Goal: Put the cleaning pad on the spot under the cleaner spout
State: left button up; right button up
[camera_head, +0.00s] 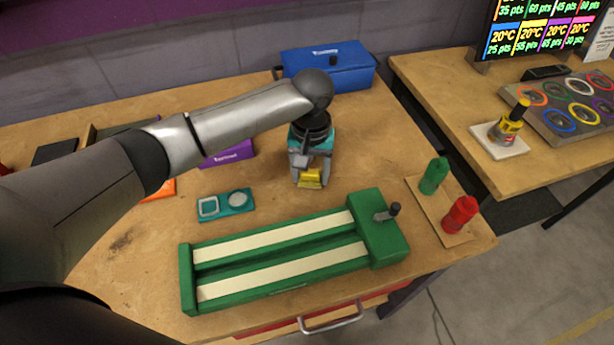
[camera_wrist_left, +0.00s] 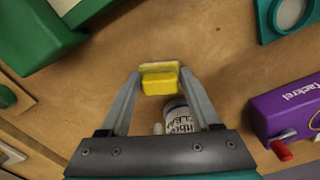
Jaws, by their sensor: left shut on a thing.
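The yellow cleaning pad (camera_head: 311,179) is between the fingertips of my left gripper (camera_head: 308,170), which is shut on it over the middle of the table. The wrist view also shows the pad (camera_wrist_left: 160,82), with a paler layer on its far side, held between both fingers (camera_wrist_left: 160,88). I cannot tell whether it touches the table. A white labelled bottle (camera_wrist_left: 178,115) shows between the fingers in the wrist view, partly hidden by the gripper. I cannot identify for certain the cleaner spout or the spot under it. My right gripper is not in view.
The green two-lane track (camera_head: 283,291) lies in front of the gripper. A teal tray (camera_head: 226,204) is to its left, a purple box (camera_head: 228,154) behind that, and a blue case (camera_head: 345,77) at the back. Green (camera_head: 434,176) and red (camera_head: 460,215) bottles stand right.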

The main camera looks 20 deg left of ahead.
aim_at(311, 174)
pick_arm(q)
jog(key=shift+d+r, duration=0.1)
jog(key=o, duration=1.1)
jog(key=shift+f, duration=0.2)
jog(key=shift+o, duration=1.1)
jog(key=shift+r, duration=0.1)
notch_tip(311, 174, up, 12)
jog(key=p, duration=0.3)
jog(key=shift+r, duration=0.1)
